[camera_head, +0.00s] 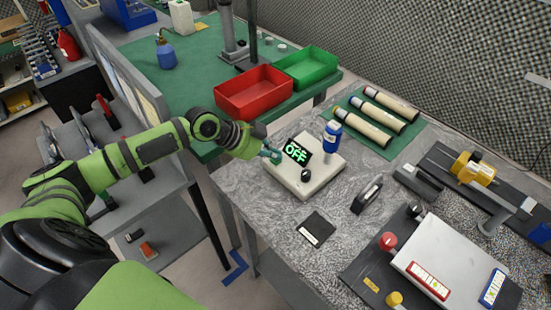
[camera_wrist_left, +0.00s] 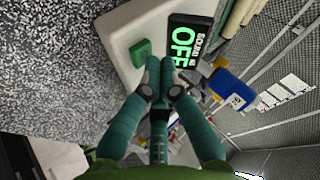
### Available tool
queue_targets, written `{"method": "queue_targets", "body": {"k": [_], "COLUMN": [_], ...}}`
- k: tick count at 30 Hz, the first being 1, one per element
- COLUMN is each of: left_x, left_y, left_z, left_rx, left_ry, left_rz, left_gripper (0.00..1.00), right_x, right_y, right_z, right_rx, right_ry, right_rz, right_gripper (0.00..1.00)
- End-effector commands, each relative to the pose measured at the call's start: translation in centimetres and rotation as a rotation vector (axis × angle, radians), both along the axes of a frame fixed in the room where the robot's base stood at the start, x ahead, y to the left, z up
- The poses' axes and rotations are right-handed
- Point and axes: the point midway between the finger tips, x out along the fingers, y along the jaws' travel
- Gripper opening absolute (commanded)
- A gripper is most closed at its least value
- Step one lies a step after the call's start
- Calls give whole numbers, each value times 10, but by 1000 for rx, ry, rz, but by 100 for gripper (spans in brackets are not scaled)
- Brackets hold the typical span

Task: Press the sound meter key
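The sound meter (camera_head: 297,185) is a pale box on the grey speckled bench, with a black display (camera_head: 297,151) reading "OFF" in green. The box also shows in the left wrist view (camera_wrist_left: 122,35), with its display (camera_wrist_left: 184,45). There a small green key (camera_wrist_left: 140,50) sits on the pale top, beside the display. My left gripper (camera_head: 272,154) is at the box's left edge in the head view. In the wrist view its fingertips (camera_wrist_left: 160,66) are together and empty, close to the key; contact cannot be told. My right gripper is not in view.
A blue-capped cylinder (camera_head: 332,132) and a dark round knob (camera_head: 306,174) are at the box. A black card (camera_head: 316,229) and a dark upright block (camera_head: 367,194) lie nearer. Red (camera_head: 254,93) and green (camera_head: 307,67) bins stand behind on a green table.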

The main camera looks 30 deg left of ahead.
Motion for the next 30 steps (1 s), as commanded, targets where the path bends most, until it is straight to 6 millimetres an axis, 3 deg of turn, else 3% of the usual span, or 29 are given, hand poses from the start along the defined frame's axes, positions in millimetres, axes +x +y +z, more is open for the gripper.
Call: {"method": "queue_targets", "body": {"k": [13,30], "left_x": [0,0], "left_y": [0,0], "left_z": [-7,3], "left_rx": [0,0], "left_ry": [1,0], "left_rz": [0,0], "left_gripper": [0,0], "right_x": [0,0], "right_y": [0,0], "right_z": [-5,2], "right_rx": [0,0], "right_ry": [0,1], "right_rz": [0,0], "right_gripper": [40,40]}}
